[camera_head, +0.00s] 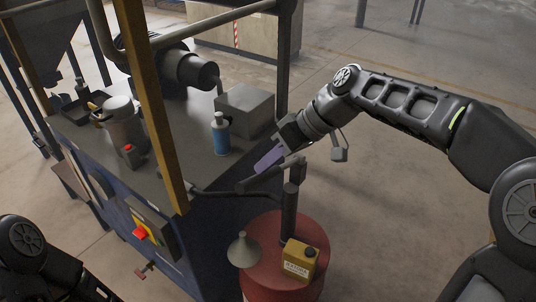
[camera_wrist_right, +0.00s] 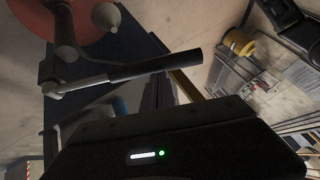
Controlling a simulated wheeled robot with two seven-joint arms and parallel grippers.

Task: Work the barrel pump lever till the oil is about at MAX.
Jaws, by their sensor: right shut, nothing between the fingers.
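The barrel pump (camera_head: 289,212) stands upright on a red barrel (camera_head: 258,281). Its lever (camera_head: 257,181) reaches left from the pump head, with a dark grip. In the right wrist view the black lever grip (camera_wrist_right: 155,65) lies across the picture, in front of my fingers. My right gripper (camera_head: 268,161) is shut and empty, just above the lever; I cannot tell whether it touches the grip. The red barrel also shows at the top left of the right wrist view (camera_wrist_right: 82,22). I cannot make out an oil level or MAX mark. My left gripper is out of view.
A yellow oil can (camera_head: 296,268) and a grey funnel (camera_head: 243,251) are on the barrel. The machine table (camera_head: 178,150) beside it carries a blue bottle (camera_head: 220,136) and a grey box (camera_head: 246,108). A yellow post (camera_head: 162,105) rises at its edge. The floor at right is open.

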